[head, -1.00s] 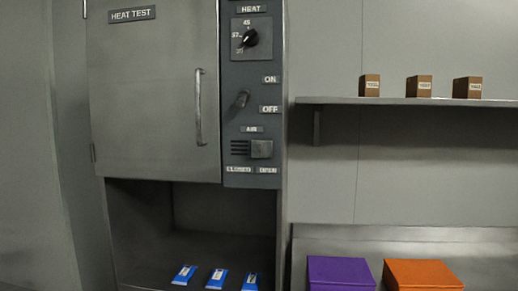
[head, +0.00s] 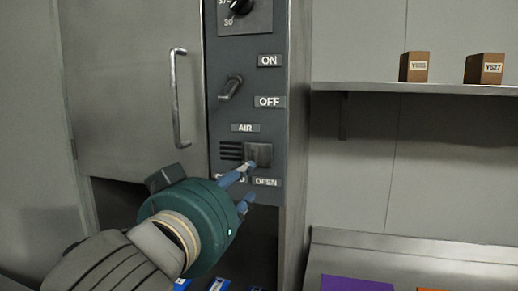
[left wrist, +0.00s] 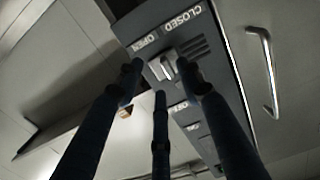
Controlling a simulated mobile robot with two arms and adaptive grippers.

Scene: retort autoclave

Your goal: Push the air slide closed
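The air slide (head: 259,152) is a grey square knob under the AIR label on the dark control panel. It sits at the right end of its track, above the OPEN label (head: 265,182), with dark vent slots showing at its left. The CLOSED label is mostly hidden by my fingers. My left gripper (head: 247,186) is just below the slide, with an upper fingertip at its lower edge; contact is unclear. In the left wrist view its dark fingers (left wrist: 163,82) are spread, with nothing between them, and the slide (left wrist: 165,67) lies just beyond the tips. My right gripper is not visible.
A cabinet door with a vertical handle (head: 180,98) is left of the panel. The ON/OFF lever (head: 230,88) is above the slide. Brown boxes (head: 414,67) stand on a shelf at right. A purple box (head: 356,284) and blue packets (head: 219,285) are low in view.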

